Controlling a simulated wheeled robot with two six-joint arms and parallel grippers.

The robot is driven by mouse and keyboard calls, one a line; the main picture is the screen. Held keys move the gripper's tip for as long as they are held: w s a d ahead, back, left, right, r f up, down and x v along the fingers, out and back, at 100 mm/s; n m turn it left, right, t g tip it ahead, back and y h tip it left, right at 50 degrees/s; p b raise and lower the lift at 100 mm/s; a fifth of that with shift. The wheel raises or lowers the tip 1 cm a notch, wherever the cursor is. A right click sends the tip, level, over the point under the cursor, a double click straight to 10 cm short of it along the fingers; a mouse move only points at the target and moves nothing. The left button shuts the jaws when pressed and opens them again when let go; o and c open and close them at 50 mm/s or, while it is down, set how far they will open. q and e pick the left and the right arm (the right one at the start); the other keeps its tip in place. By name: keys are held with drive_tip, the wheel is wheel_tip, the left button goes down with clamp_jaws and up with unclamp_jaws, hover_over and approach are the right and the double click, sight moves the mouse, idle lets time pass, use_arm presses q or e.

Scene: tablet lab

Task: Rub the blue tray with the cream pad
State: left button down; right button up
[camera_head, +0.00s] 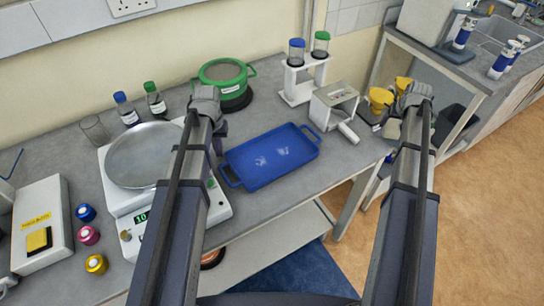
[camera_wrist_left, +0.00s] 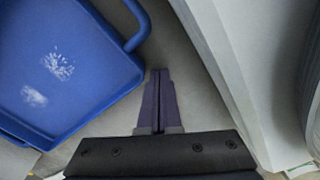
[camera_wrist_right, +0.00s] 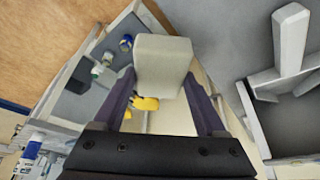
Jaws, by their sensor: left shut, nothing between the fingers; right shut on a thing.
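The blue tray (camera_head: 292,168) lies on the grey bench, with two whitish marks on its floor. It also shows in the left wrist view (camera_wrist_left: 88,98), where the marks are clear. My left gripper (camera_wrist_left: 158,74) is shut and empty, beside the tray near its handle, between it and a white unit. My right gripper (camera_wrist_right: 163,82) is shut on the cream pad (camera_wrist_right: 163,62). The pad also shows in the head view (camera_head: 392,130), past the bench's right end and apart from the tray.
A white balance (camera_head: 145,158) stands left of the tray, a green pot (camera_head: 225,78) behind it. A white box with a handle (camera_head: 335,106) stands on the right, near a rack (camera_head: 302,85). Coloured caps and a white box (camera_head: 42,225) are at far left.

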use_arm(q)
drive_tip(key=shift+f+b, duration=0.4)
drive_tip(key=shift+f, duration=0.05)
use_arm(e)
drive_tip(key=shift+f, duration=0.5)
drive_tip(key=shift+r, duration=0.1)
